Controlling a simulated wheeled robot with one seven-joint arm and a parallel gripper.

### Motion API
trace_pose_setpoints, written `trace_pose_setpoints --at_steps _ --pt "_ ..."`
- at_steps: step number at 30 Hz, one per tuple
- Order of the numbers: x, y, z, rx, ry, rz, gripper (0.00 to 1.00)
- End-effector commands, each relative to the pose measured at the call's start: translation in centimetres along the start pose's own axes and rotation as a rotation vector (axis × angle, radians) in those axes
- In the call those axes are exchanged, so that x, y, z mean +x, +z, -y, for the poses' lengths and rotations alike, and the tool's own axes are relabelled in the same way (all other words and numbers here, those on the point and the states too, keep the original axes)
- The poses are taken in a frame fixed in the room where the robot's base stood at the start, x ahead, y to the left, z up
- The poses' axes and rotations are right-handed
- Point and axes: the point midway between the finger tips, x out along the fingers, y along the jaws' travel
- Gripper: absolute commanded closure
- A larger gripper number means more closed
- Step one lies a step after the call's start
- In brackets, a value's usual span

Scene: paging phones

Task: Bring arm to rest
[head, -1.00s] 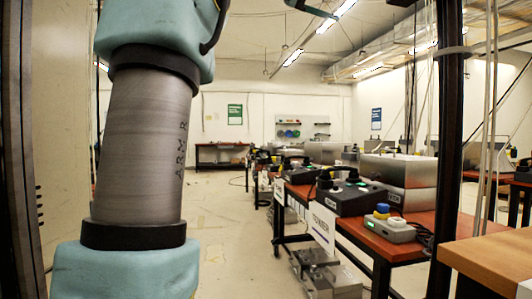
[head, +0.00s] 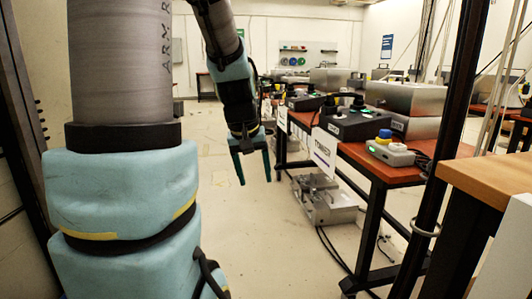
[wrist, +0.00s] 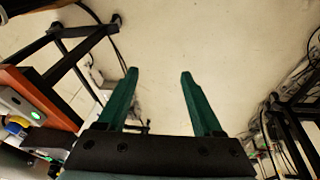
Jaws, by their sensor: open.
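My gripper (head: 256,180) hangs in the air left of the red-topped bench, fingers pointing down, in the head view. Its two green fingers stand apart with nothing between them. In the wrist view my gripper (wrist: 158,73) is also open and empty, with pale floor beyond the fingertips. My arm's grey link and blue padded joints fill the left of the head view.
A red-topped bench (head: 400,172) on the right carries a black phone unit (head: 350,122), a grey box with a blue-and-yellow button (head: 388,150) and metal cases. A metal device (head: 325,203) lies on the floor below. A wooden top (head: 490,178) is at right. The aisle floor (head: 205,150) is clear.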

Motion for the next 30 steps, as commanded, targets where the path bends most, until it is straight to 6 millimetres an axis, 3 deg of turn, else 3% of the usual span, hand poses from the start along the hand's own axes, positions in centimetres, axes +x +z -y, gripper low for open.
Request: trace_pose_setpoints --at_steps 1,9,11,17,27,30 --pt "0.9 2.1 1.0 0.019 -0.025 0.026 0.32" --pt "3.9 11.6 5.1 0.136 -0.118 0.134 0.32" --pt "1.7 10.3 4.6 0.131 -0.114 0.123 0.32" --pt "-1.8 9.3 4.0 0.130 -0.114 0.124 0.32" --pt "-10.6 6.9 2.7 0.129 -0.113 0.123 0.32" --pt "-12.3 6.5 2.5 0.129 -0.113 0.123 0.32"
